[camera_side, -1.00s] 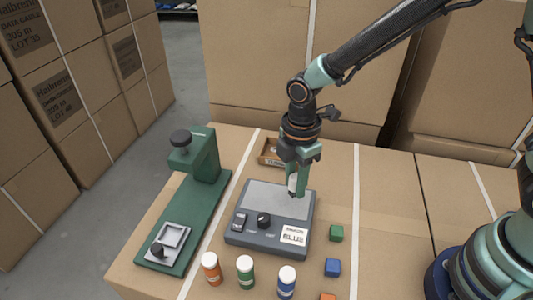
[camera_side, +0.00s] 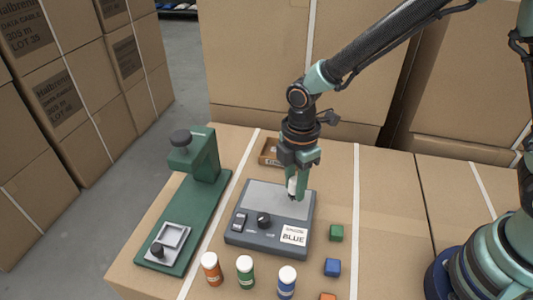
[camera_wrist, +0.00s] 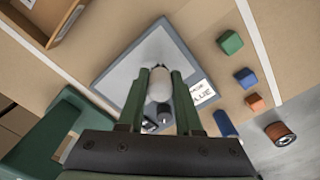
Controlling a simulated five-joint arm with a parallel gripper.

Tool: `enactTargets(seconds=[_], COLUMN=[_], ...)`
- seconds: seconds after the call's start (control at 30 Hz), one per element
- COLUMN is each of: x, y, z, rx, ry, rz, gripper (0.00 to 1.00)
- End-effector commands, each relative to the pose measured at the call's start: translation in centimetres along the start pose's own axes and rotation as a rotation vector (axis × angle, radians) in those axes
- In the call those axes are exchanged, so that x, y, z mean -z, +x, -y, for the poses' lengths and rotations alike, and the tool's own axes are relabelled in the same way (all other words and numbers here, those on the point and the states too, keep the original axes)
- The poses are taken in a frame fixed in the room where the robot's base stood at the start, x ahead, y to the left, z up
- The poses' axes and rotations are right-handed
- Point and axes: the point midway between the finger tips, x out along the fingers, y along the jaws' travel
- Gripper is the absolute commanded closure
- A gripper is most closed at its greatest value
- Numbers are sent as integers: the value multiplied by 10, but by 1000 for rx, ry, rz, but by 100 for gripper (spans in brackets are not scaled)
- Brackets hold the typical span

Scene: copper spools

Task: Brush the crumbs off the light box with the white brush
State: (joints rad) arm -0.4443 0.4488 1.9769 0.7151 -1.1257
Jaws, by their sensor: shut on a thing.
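The light box (camera_side: 262,193) is a dark grey unit with a pale panel at its back, a black knob, a switch and a white label reading BLUE. My gripper (camera_side: 295,192) is over the right part of the pale panel, pointing down. It is shut on the white brush (camera_side: 292,185), which is mostly hidden between the green fingers. In the wrist view the brush's rounded white end (camera_wrist: 160,84) shows between the fingertips, with the light box (camera_wrist: 128,72) behind it. The brush's lower end is at or just above the panel; contact is unclear. I cannot make out crumbs.
A green press-like stand (camera_side: 198,205) is left of the box. Three white-capped bottles, orange (camera_side: 211,270), green (camera_side: 245,272) and blue (camera_side: 287,283), stand in front. Green (camera_side: 336,233), blue (camera_side: 332,267) and orange (camera_side: 328,297) cubes lie right. A small cardboard tray (camera_side: 268,152) is behind.

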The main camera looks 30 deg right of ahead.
Motion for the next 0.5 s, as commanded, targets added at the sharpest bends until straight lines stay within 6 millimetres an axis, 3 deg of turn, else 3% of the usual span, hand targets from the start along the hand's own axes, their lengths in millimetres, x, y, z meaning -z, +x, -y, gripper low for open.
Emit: enactTargets(seconds=[0.5], x=[0], y=[10], z=[0], rx=[1], ry=[0], rz=[0], gripper=[100])
